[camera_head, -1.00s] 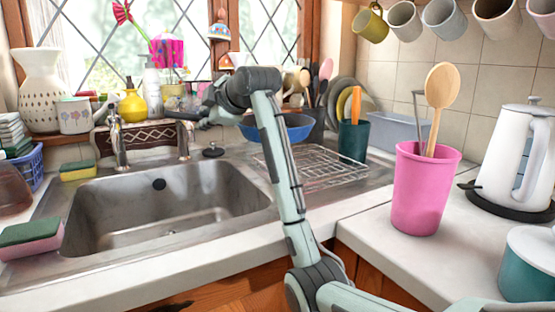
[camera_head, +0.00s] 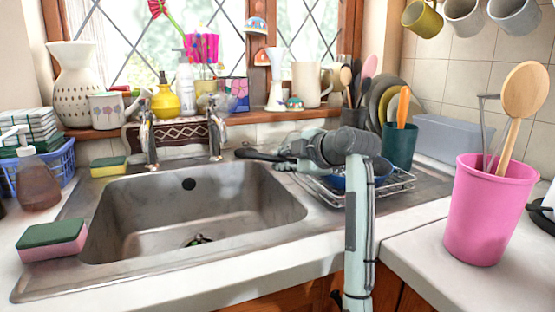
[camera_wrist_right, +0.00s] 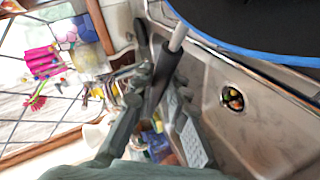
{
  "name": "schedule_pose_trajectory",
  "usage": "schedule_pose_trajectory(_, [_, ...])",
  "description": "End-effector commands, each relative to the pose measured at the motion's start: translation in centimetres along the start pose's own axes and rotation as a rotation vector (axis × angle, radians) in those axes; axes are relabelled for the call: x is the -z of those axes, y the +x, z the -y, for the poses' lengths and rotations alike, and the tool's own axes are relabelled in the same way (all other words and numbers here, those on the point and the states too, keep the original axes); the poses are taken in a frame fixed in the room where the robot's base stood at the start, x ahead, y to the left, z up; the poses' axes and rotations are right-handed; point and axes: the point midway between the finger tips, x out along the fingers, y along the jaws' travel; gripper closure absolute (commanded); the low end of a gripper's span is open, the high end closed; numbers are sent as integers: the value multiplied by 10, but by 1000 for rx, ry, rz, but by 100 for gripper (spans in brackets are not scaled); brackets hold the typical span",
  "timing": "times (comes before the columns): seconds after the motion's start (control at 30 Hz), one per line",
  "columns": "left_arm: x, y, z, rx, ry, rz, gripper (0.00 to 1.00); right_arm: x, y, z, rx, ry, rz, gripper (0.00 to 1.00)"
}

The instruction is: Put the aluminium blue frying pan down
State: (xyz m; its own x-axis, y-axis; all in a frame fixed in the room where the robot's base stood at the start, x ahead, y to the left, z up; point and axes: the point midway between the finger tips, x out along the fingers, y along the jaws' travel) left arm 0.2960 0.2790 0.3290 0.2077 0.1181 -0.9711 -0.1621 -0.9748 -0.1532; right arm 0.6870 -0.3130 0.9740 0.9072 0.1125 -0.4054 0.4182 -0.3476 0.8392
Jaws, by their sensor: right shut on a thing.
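The blue frying pan (camera_head: 338,181) is partly hidden behind my right arm, at the wire dish rack right of the sink. Its dark handle (camera_head: 258,155) points left along the back of the sink. My right gripper (camera_head: 284,162) is shut on the handle. In the right wrist view, the pan (camera_wrist_right: 255,22) shows a dark inside and a blue rim at top right, and my gripper (camera_wrist_right: 158,92) clasps its handle. The pan looks low over or on the rack; I cannot tell whether it touches. My left gripper is not in view.
The wire dish rack (camera_head: 401,187) stands on the drainer. The sink (camera_head: 180,223) is empty apart from its drain. Two taps (camera_head: 214,137) stand behind it. A green utensil pot (camera_head: 399,148) is behind the rack; a pink tumbler (camera_head: 488,215) with utensils stands right.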

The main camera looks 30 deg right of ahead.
Motion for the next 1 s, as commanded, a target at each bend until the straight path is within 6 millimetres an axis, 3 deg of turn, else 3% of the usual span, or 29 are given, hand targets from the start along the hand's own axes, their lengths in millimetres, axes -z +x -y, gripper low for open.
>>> schedule_pose_trajectory(0.33, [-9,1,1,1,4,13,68,-1,-1,0,-5,-3,1,100])
schedule_pose_trajectory(0.37, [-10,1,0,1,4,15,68,-2,0,2,-1,0,1,84])
schedule_pose_trajectory(0.53, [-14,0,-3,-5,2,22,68,-2,0,2,-1,0,1,64])
schedule_pose_trajectory(0.83, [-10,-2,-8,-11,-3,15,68,-1,-1,0,-2,0,1,64])
schedule_pose_trajectory(1.0, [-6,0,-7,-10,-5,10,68,-3,-20,0,-5,-3,5,64])
